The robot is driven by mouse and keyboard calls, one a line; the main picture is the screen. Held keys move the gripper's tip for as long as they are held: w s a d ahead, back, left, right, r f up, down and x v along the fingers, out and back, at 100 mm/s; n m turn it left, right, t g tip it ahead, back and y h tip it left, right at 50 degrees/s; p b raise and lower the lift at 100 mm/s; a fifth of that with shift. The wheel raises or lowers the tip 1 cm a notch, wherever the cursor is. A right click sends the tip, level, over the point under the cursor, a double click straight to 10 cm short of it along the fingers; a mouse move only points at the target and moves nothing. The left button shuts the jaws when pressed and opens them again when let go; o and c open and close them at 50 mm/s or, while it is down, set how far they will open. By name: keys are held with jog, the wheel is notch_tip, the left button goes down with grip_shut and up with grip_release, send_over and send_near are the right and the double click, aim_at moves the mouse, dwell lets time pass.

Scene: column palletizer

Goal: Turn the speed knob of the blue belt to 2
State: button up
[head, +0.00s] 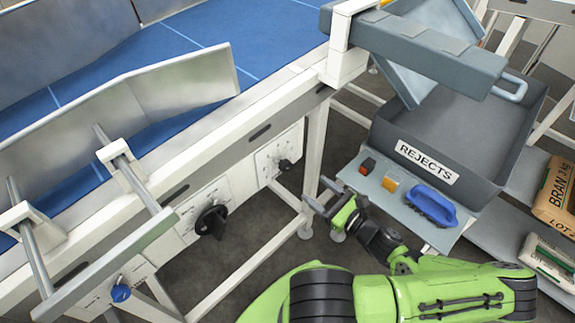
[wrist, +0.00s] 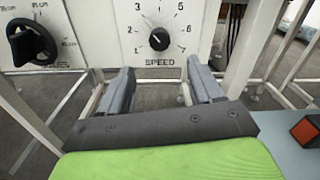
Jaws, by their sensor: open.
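The speed knob (wrist: 158,39) is a small black round knob on a white panel, above the word SPEED, inside a ring of numbers. Its pointer setting is too small to read surely. In the head view the speed knob (head: 286,164) sits on the right panel under the blue belt (head: 165,58). My gripper (wrist: 162,76) is open and empty. Its two grey fingers point at the panel, below and to either side of the knob, apart from it. In the head view my gripper (head: 322,203) is right of and below the knob.
A larger black knob (head: 211,219) and a blue knob (head: 121,293) are on panels to the left. A white frame leg (head: 314,150) stands right of the speed panel. A shelf with a blue-handled brush (head: 431,205) and the REJECTS bin (head: 440,135) lies to the right.

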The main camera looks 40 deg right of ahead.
aim_at(289, 169)
jog(key=w+b, duration=0.1)
jog(key=w, duration=1)
jog(key=shift+w+a, duration=0.15)
jog(key=shift+w, duration=0.2)
jog(key=shift+c, duration=0.3)
jog(key=c, duration=1)
